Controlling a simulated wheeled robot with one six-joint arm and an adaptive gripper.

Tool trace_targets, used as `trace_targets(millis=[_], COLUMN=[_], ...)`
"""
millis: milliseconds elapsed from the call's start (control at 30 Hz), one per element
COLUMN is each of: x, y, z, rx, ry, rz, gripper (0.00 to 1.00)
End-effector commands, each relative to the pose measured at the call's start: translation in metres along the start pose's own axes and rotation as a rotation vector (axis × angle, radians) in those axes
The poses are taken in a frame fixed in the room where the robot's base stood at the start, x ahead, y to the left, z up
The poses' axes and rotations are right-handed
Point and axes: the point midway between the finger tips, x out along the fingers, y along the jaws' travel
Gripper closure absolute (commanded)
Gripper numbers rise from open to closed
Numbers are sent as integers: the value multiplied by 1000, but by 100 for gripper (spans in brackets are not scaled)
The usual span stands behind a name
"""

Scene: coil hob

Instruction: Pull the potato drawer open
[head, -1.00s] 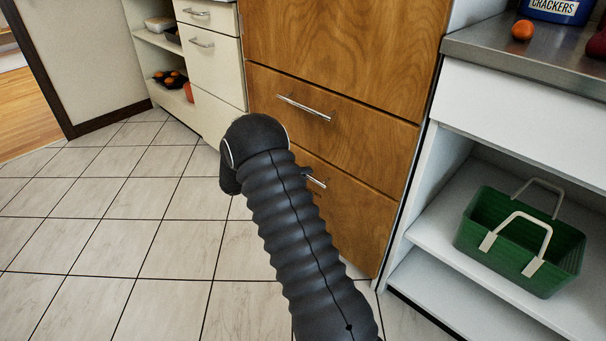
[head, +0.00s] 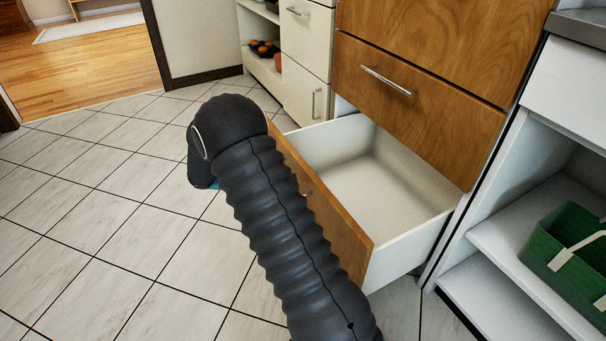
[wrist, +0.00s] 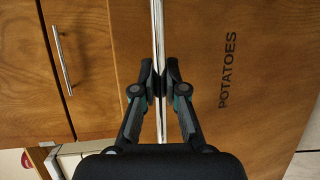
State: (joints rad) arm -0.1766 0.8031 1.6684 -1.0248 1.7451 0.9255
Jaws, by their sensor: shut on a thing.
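The potato drawer (head: 352,242) is the lowest wooden drawer in the head view. It stands well out from the cabinet, and its white inside (head: 375,185) looks empty. In the wrist view its wooden front (wrist: 220,110) carries the word POTATOES. A long metal bar handle (wrist: 158,30) runs along that front. My gripper (wrist: 160,82) is shut on the handle, with one finger on each side of the bar. In the head view my arm hides the handle and the fingers.
A closed wooden drawer with a bar handle (head: 388,80) is above. White shelving with a green basket (head: 572,250) stands close on the right. Cream cabinets (head: 305,60) are behind. The tiled floor (head: 120,200) on the left is clear.

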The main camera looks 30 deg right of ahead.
Motion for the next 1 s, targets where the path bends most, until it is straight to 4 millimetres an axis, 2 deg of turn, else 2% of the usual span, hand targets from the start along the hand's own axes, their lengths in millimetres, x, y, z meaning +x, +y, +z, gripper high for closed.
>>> trace_targets(millis=[33,200,400,600,967,1000], x=[-12,-49,-77,-89,-90,-90], y=[-4,-12,-18,-20,-20,-20], z=[6,20,31,35,35,35], rx=[-2,-3,-2,-2,-2,-1], ry=[-3,-7,-6,-6,-4,-3], rz=[0,1,1,1,0,0], gripper=[100,100,100,100,100,82])
